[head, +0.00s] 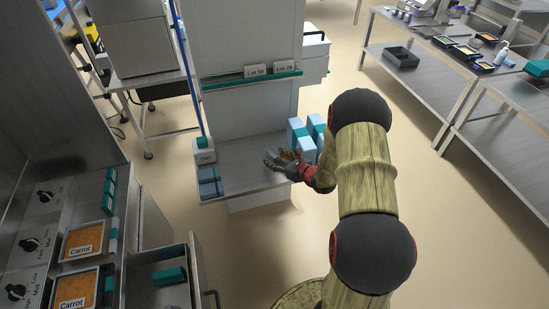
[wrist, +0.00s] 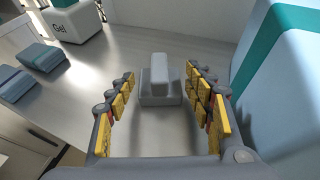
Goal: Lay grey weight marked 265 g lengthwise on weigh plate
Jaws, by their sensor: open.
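A grey stepped block (wrist: 160,88), likely the weight, stands on the metal shelf in the wrist view. It has a narrow raised upper part over a wider lower part. No 265 g marking is readable, and I cannot make out a separate weigh plate. My gripper (wrist: 160,105) is open, with yellow-padded fingers to the left and right. The block shows in the gap, towards the fingertips, with no visible contact. In the head view my gripper (head: 283,160) is low over the shelf, and the block cannot be told apart from the fingers.
A white box marked Gel (wrist: 75,18) and blue packs (wrist: 40,56) are on the left. The shelf (head: 245,180) is bare between them and my gripper. A white column rises behind.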

